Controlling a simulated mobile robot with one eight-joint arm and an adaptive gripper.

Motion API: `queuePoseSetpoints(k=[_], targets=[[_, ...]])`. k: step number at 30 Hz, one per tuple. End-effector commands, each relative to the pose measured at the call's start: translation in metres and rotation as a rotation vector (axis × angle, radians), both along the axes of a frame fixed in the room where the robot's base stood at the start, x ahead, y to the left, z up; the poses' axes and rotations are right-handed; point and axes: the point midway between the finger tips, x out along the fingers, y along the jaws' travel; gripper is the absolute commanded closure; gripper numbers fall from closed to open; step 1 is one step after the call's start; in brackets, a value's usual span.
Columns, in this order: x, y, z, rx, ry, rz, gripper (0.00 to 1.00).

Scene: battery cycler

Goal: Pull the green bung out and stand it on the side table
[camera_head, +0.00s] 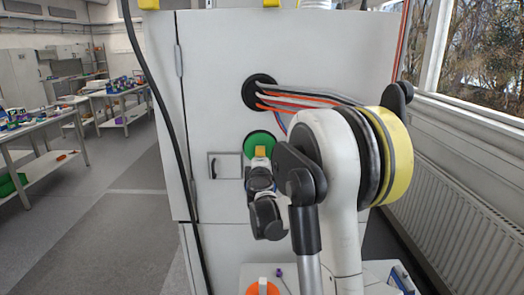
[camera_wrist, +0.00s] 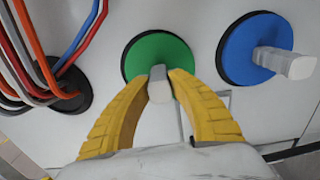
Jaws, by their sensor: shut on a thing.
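The green bung (camera_wrist: 150,50) is a round green disc with a pale grip stub (camera_wrist: 159,86). It sits in a black-rimmed port in the cabinet face. It also shows in the head view (camera_head: 257,142), partly hidden by my gripper. My gripper (camera_wrist: 160,78) has its yellow fingers closed on both sides of the stub, in front of the disc. In the head view my gripper (camera_head: 260,153) reaches up to the port. I cannot tell which surface is the side table.
A blue bung (camera_wrist: 258,48) with a pale stub is beside the green one in the wrist view. Cables (camera_head: 310,97) leave a port above it in the head view. The light cabinet (camera_head: 215,80) has a small latch (camera_head: 225,165). Benches (camera_head: 35,128) stand left; a radiator (camera_head: 450,190) is right.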

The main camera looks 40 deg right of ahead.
Motion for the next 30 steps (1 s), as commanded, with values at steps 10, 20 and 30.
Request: queuePoseSetpoints(k=[10, 20, 30], targets=[[-0.006, 0.004, 0.000, 0.000, 0.000, 0.000, 1.00], [-0.012, 0.009, 0.000, 0.000, 0.000, 0.000, 1.00], [-0.016, 0.012, 0.000, 0.000, 0.000, 0.000, 1.00]])
